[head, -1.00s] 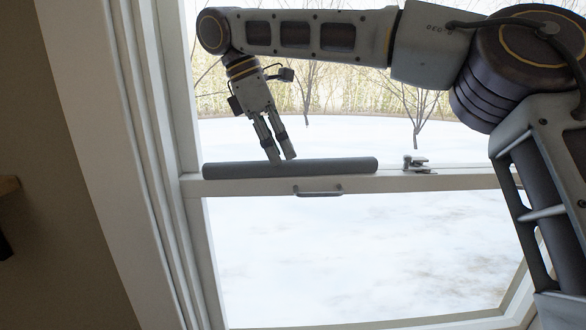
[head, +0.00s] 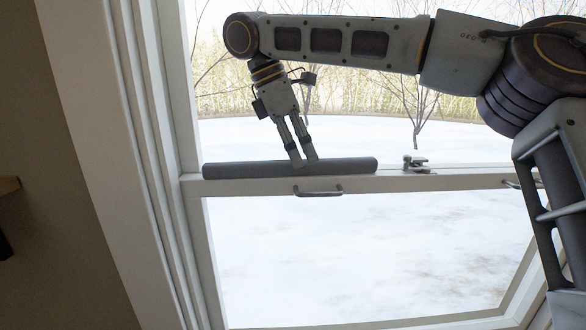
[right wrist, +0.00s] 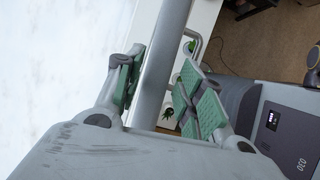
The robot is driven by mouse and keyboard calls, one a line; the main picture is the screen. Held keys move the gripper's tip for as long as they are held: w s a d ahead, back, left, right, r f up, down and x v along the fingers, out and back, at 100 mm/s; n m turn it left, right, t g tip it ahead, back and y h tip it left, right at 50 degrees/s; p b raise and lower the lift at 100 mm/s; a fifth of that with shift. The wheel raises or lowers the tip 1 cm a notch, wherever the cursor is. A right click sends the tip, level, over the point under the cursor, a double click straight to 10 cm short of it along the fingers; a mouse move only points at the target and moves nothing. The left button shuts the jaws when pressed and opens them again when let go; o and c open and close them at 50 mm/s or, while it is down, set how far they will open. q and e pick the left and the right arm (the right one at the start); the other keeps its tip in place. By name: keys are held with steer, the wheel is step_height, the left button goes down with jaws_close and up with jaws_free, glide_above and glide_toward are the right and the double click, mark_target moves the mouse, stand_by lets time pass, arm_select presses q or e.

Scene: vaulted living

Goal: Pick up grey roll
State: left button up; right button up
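The grey roll (head: 345,166) is a long smooth cylinder lying lengthwise along the white window rail in the head view. My right gripper (head: 304,163) points down at the middle of it, its fingertips overlapping the roll in the picture. In the right wrist view the roll (right wrist: 160,55) runs between the two green-padded fingers of my right gripper (right wrist: 160,90). The fingers stand apart on either side of it, with a gap showing on the right side. Whether a pad touches the roll I cannot tell. My left gripper is not in view.
The white window rail (head: 450,183) carries a metal latch (head: 416,163) right of the roll and a pull handle (head: 318,191) below it. Window panes lie above and below the rail. The window frame (head: 120,150) and a brown wall (head: 60,200) stand at the left.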

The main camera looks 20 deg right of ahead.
steer(key=shift+x, duration=1.1)
steer(key=c, duration=0.8)
steer(key=shift+r, duration=1.75)
steer(key=s+a, duration=0.1)
steer(key=s, duration=0.4)
steer(key=s+a, duration=0.2)
steer(key=s, duration=0.4)
steer(key=s+a+b, duration=0.1)
steer(key=s+a, duration=0.1)
steer(key=s, duration=0.4)
steer(key=shift+s, duration=0.15)
